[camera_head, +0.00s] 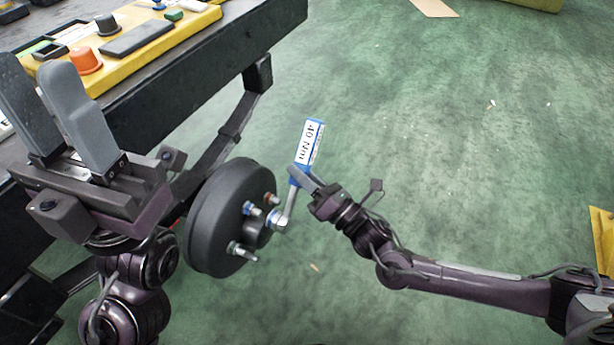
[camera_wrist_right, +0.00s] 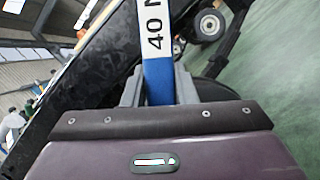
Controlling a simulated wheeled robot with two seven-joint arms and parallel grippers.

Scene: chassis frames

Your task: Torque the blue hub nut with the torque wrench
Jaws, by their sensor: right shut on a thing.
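The torque wrench (camera_head: 308,148) has a blue handle with a white label reading "40 Nm" and a silver shaft. My right gripper (camera_head: 301,178) is shut on its handle; the handle also shows between the fingers in the right wrist view (camera_wrist_right: 157,75). The wrench's socket end (camera_head: 277,221) is at a stud on the dark wheel hub (camera_head: 222,225), with blue showing around it; whether it is fully seated on a nut is unclear. Another blue-ringed stud (camera_head: 250,208) stands beside it. My left gripper (camera_head: 38,72) is open and empty, left of the hub.
A dark bench or frame edge (camera_head: 200,80) runs diagonally behind the hub. A yellow tray (camera_head: 185,35) on it holds an orange knob (camera_head: 86,61) and other parts. Green floor lies open to the right. A yellow object (camera_head: 603,240) stands at the right edge.

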